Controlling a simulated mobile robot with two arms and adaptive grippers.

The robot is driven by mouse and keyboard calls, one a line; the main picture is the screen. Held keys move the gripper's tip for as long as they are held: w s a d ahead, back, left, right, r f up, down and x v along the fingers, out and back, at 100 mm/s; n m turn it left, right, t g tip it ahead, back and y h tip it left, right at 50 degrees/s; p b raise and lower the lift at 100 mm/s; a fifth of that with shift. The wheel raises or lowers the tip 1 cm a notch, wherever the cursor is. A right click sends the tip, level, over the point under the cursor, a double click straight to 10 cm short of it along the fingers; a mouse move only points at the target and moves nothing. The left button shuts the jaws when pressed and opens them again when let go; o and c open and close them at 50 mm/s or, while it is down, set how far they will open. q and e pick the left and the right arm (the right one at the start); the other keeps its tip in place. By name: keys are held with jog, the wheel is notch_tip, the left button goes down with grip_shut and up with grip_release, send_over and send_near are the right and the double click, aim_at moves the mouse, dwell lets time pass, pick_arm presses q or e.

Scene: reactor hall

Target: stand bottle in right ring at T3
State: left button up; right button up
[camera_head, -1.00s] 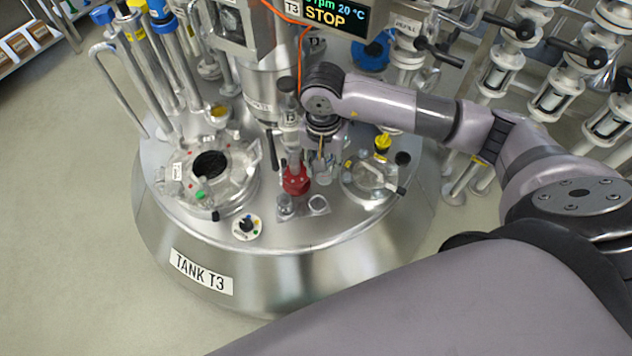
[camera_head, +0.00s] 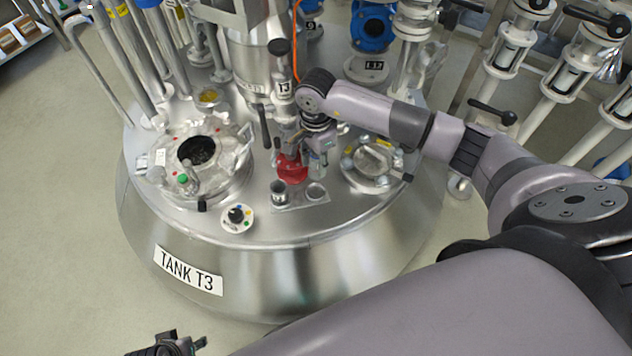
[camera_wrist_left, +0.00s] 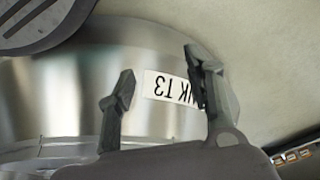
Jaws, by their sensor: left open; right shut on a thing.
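Tank T3 (camera_head: 300,262) has a small plate near its front rim with two ring holders, a left ring (camera_head: 279,192) and a right ring (camera_head: 316,192). My right gripper (camera_head: 317,150) is shut on a small clear bottle (camera_head: 318,166), held roughly upright just behind and above the right ring. The fingers and bottle top are partly hidden by the wrist, and the exact gap to the ring cannot be told. My left gripper (camera_head: 178,346) shows at the bottom edge. In the left wrist view it (camera_wrist_left: 160,80) is open and empty before the tank's label.
A red valve fitting (camera_head: 291,167) stands close left of the bottle. A round glass port (camera_head: 374,160) is to the right, a larger open hatch (camera_head: 198,152) to the left. A small dial (camera_head: 237,218) sits at the front. Vertical pipes crowd the back.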

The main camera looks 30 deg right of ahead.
notch_tip(320, 180, down, 8)
jog(key=shift+f+b, duration=0.25)
jog(key=shift+b, duration=0.4)
pick_arm(q)
jog(key=v, duration=0.2)
jog(key=w+v, duration=0.1)
jog(key=v, duration=0.2)
jog(key=shift+r, duration=0.45)
pick_arm(e)
jog(key=shift+f, duration=0.15)
jog(key=shift+f, duration=0.1)
jog(key=o, duration=0.9)
pick_arm(q)
jog(key=shift+r, duration=0.25)
pick_arm(e)
jog(key=shift+r, duration=0.2)
pick_arm(q)
notch_tip(320, 180, down, 8)
jog(key=p, duration=0.2)
pick_arm(e)
notch_tip(320, 180, up, 12)
jog(key=shift+f, duration=0.1)
pick_arm(q)
jog(key=shift+r, duration=0.1)
